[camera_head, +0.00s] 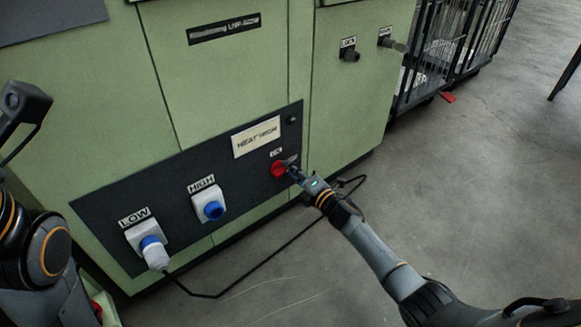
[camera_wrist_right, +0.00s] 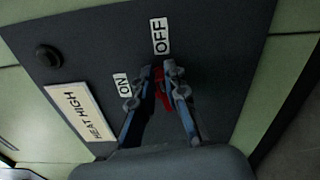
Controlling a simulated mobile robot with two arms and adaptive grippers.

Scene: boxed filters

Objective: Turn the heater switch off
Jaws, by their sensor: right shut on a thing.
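The heater switch (camera_head: 278,169) is a red knob on the dark panel (camera_head: 239,169) of a green machine, below a "HEAT HIGH" label (camera_head: 256,137). My right gripper (camera_head: 291,166) reaches it from the lower right. In the right wrist view the fingers of my right gripper (camera_wrist_right: 162,85) are shut on the red switch (camera_wrist_right: 163,92), which shows between them. The "OFF" label (camera_wrist_right: 160,36) is just beyond the fingertips and the "ON" label (camera_wrist_right: 122,85) is to their left. The fingers hide part of the switch. My left gripper is not clearly visible in the head view.
A blue socket (camera_head: 212,207) under "HIGH" is empty. A plug (camera_head: 154,252) sits in the socket under "LOW", with a black cable (camera_head: 243,279) running over the floor. Wire cages (camera_head: 436,50) stand at the back right. The floor (camera_head: 480,180) at right is clear.

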